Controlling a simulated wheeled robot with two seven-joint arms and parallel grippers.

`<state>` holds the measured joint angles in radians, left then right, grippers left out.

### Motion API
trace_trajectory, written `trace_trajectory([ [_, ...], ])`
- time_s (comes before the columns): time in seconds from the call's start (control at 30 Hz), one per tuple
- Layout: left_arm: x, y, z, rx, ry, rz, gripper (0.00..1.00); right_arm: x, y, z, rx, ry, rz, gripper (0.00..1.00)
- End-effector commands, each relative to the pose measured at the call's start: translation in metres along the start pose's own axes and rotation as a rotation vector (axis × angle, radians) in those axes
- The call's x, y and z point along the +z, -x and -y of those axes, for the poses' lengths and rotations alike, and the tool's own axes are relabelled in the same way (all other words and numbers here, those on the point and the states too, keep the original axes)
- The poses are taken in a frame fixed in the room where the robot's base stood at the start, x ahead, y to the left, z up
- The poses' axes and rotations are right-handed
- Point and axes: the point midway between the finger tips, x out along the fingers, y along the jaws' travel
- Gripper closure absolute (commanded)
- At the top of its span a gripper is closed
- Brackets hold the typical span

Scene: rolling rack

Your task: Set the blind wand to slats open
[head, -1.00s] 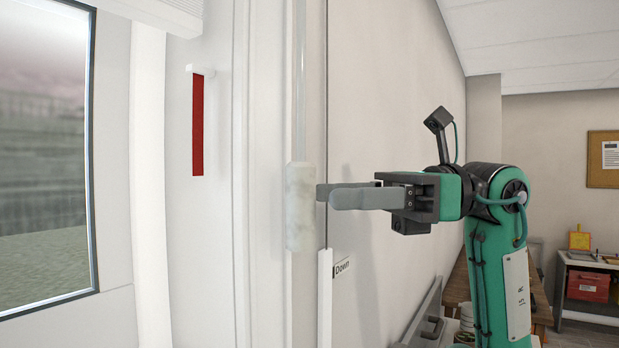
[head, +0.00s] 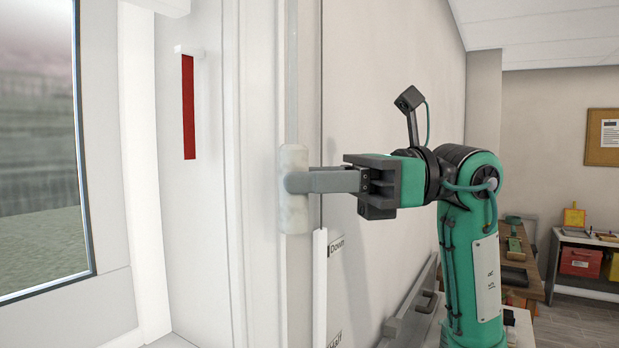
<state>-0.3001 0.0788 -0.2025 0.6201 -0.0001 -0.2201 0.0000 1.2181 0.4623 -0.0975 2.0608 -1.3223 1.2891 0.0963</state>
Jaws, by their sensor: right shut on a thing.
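The blind wand hangs upright beside the window frame, a thin clear rod (head: 291,70) with a thick whitish handle (head: 294,215) at its lower end. My right gripper (head: 300,181) comes in from the right with its fingers level. It is shut on the wand handle, near the middle of the handle's height. The fingertips partly cover the handle. A white strip (head: 320,285) with a "Down" label (head: 335,246) and a partly visible second label stands below and right of the handle. The slats are not clearly in view. My left gripper is not in view.
A red strip with a white top (head: 189,105) is on the white frame left of the wand. The window (head: 40,150) is at far left. A wall (head: 390,90) runs close behind my right arm. A shelf with a red box (head: 580,262) stands at far right.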

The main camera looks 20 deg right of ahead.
Motion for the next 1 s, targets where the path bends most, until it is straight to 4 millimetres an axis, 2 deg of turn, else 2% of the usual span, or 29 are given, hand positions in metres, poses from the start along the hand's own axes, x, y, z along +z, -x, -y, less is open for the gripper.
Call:
trace_trajectory([
  [0.17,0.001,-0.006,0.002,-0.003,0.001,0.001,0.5,-0.006,0.0,0.0,-0.001,0.0,0.0,1.0],
  [0.6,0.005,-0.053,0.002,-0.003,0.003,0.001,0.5,-0.059,0.0,0.0,0.0,0.001,-0.002,1.0],
  [0.97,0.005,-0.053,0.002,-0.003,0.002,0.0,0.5,-0.061,-0.001,0.0,0.003,0.0,-0.008,1.0],
  [1.0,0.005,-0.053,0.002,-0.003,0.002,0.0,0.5,-0.062,-0.001,0.0,0.003,0.0,-0.008,0.69],
])
